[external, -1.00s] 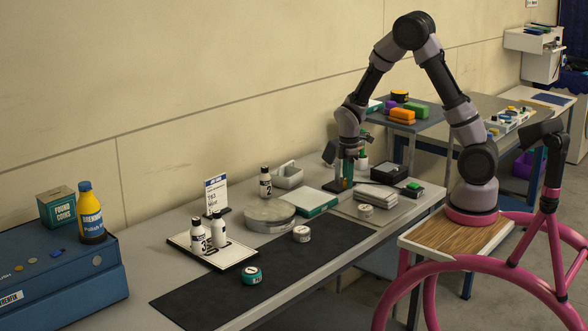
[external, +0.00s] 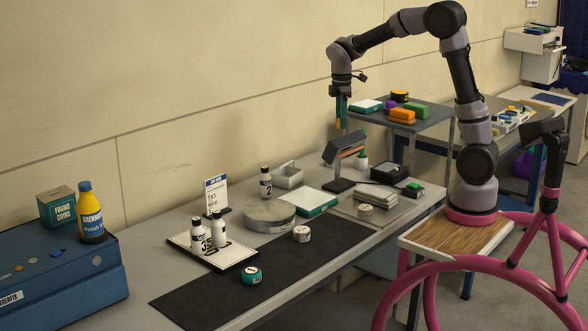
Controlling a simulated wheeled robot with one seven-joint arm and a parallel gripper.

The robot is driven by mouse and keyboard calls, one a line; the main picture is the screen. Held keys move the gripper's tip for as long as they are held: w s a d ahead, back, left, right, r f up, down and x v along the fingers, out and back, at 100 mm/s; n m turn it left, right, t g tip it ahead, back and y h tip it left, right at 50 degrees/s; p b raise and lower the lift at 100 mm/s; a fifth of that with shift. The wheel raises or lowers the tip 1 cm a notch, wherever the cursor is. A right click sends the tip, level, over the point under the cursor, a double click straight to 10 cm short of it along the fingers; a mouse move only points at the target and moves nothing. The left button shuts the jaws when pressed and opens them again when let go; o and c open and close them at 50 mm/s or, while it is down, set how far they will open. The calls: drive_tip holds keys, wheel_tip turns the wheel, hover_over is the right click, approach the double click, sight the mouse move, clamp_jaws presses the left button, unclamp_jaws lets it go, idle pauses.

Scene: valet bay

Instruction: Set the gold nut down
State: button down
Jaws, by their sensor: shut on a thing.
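My gripper (external: 341,117) has teal fingers and hangs in the air above the back of the long table, pointing down. It is shut on a small gold-yellow thing at its fingertips, which looks like the gold nut (external: 339,123). The nut is tiny here, and the fingers hide part of it. Below it, apart from it, stands a dark post with a tilted grey and brown head (external: 343,148).
A raised grey shelf table (external: 430,116) with coloured blocks stands right of the gripper. Below are a round grey disc (external: 270,213), a green-edged white pad (external: 308,203), a white open box (external: 288,175) and stacked cloths (external: 377,196). The black mat (external: 205,296) has bare room at front left.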

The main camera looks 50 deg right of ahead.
drive_tip(key=w+d+r, duration=0.1)
drive_tip(key=w+d, duration=0.2)
drive_tip(key=w, duration=0.5)
drive_tip(key=w+d+r, duration=0.1)
drive_tip(key=w+d, duration=0.2)
drive_tip(key=w, duration=0.5)
hover_over(309, 173)
wheel_tip(309, 173, down, 3)
drive_tip(key=f, duration=2.8)
drive_tip(key=shift+s+a+f, duration=0.1)
drive_tip(key=shift+a, duration=0.1)
drive_tip(key=shift+f, duration=0.1)
drive_tip(key=c, duration=0.6)
unclamp_jaws()
drive_tip(key=shift+f, duration=0.1)
drive_tip(key=shift+o, duration=0.2)
